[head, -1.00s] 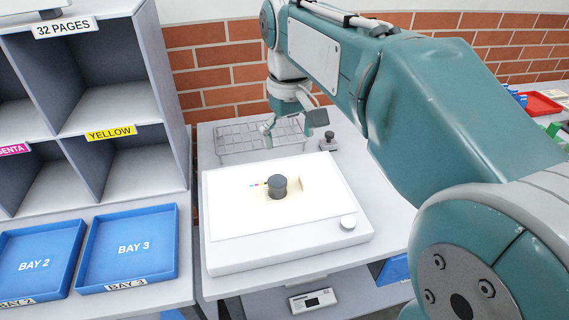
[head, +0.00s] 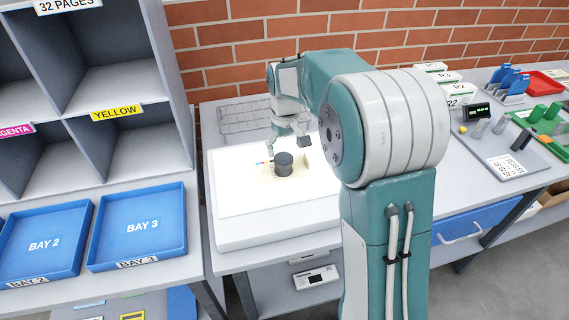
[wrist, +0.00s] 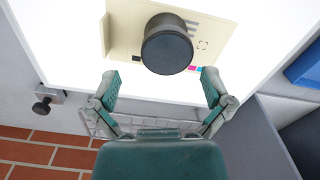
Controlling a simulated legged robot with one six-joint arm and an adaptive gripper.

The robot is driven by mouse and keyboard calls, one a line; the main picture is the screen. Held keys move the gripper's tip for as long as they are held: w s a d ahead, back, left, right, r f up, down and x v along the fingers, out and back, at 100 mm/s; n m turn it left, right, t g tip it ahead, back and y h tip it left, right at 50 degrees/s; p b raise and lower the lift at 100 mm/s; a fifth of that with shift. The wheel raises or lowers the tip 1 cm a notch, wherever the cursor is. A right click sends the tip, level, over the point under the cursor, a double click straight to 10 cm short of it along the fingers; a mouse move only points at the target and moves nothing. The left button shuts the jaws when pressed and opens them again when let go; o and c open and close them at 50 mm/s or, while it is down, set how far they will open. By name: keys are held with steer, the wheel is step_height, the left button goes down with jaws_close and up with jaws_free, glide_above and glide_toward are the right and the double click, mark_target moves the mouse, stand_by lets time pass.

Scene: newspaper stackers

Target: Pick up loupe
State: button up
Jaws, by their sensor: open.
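The loupe, a dark grey cylinder (head: 284,164), stands upright on a cream sheet (head: 263,172) on the lit white light table (head: 250,205). In the wrist view the loupe (wrist: 167,45) shows from above, beyond and between my fingertips. My gripper (head: 289,142) is just behind the loupe in the head view, with its fingers apart. In the wrist view my gripper (wrist: 160,82) is open and empty, and the loupe appears clear of both fingers. My arm hides the right part of the light table in the head view.
A wire rack (head: 240,117) lies behind the light table. Blue trays (head: 140,225) and grey shelves (head: 130,140) stand at left. A brick wall (head: 230,60) closes the back.

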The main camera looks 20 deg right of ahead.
mark_target(282, 159)
steer(key=f, duration=0.2)
steer(key=a+f, duration=0.1)
steer(key=f, duration=0.1)
steer(key=shift+s, duration=0.3)
steer(key=shift+f, duration=0.35)
steer(key=shift+d+f, duration=0.2)
steer(key=shift+d, duration=0.1)
steer(key=shift+a, duration=0.15)
steer(key=c, duration=1.2)
